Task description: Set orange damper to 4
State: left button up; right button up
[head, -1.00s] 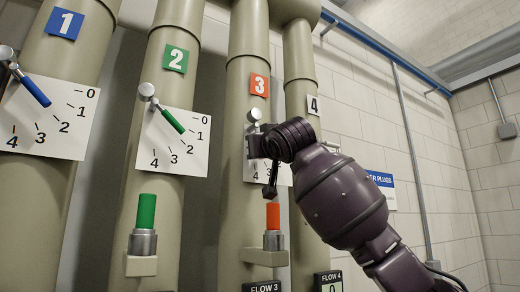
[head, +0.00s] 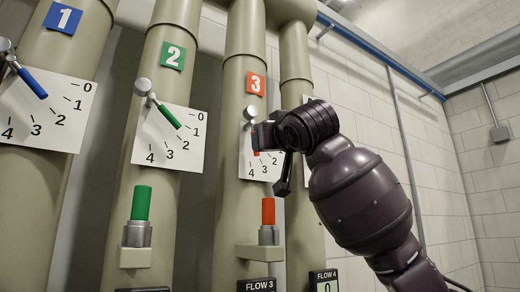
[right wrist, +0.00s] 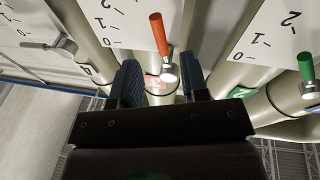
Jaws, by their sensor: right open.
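The orange damper handle (right wrist: 158,35) is a short orange lever on a round metal pivot (right wrist: 168,72) at pipe 3. In the head view its pivot knob (head: 249,114) shows, but my right gripper hides most of the lever. Its white dial (head: 247,164) shows 2, 3 and 4; the exact reading is hidden. My right gripper (head: 258,137) is open in front of this dial. In the right wrist view its fingers (right wrist: 164,84) lie on either side of the pivot, with the lever extending beyond them. I cannot tell whether they touch it. My left gripper is not in view.
The green damper handle (head: 169,117) on pipe 2 and the blue damper handle (head: 32,83) on pipe 1 stand to the left. An orange cylinder (head: 268,211) sits below dial 3, and a green one (head: 141,202) below dial 2. White block wall lies right.

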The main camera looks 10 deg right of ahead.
jog(key=shift+v, duration=1.65)
